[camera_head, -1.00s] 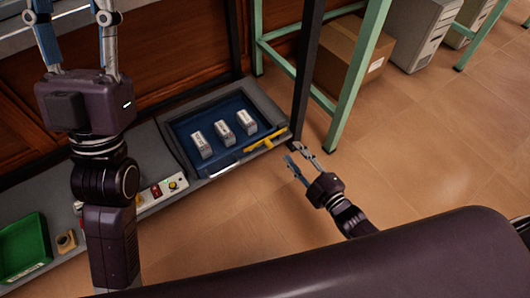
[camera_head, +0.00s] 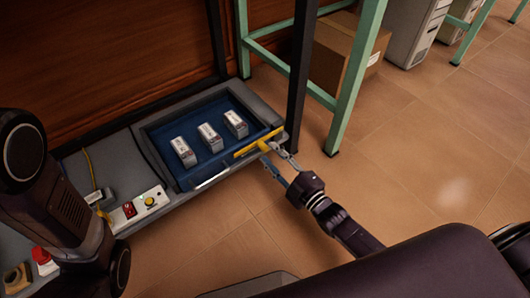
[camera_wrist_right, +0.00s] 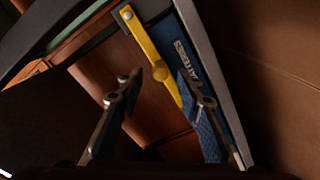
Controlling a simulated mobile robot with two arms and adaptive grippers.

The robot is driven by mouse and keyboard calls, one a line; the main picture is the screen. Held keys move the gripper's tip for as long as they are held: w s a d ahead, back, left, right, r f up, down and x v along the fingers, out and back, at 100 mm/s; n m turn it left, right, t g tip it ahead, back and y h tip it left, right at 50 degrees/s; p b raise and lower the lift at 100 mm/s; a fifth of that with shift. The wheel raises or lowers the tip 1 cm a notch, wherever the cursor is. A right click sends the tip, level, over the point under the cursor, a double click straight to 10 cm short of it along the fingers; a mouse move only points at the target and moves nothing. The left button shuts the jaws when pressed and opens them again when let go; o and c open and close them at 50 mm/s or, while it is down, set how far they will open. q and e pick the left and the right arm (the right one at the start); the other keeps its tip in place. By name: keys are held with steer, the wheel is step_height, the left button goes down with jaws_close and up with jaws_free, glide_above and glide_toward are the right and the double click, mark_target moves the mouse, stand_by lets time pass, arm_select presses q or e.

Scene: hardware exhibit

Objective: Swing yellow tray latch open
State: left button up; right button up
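The yellow latch (camera_head: 258,143) is a thin bar at the right front corner of the blue tray (camera_head: 172,178), running along that side near the tray's edge. In the right wrist view the latch (camera_wrist_right: 150,55) runs diagonally, with a round pivot at its upper end and another round boss midway. My right gripper (camera_head: 274,158) is open and empty, its fingertips close to the latch. In the right wrist view the lower end of the latch points between the spread fingers (camera_wrist_right: 163,92); I cannot tell whether they touch it. My left gripper is out of view.
Several white boxed items (camera_head: 209,137) stand in the tray. A control panel with a red switch (camera_head: 129,209) sits left of it. A dark post (camera_head: 301,75) and a green frame leg (camera_head: 357,75) rise just behind my right gripper. Tiled floor (camera_head: 400,160) is open to the right.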

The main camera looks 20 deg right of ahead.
mark_target(266, 150)
steer(key=shift+b+x, duration=0.7)
steer(key=shift+x, duration=1.1)
jaws_close()
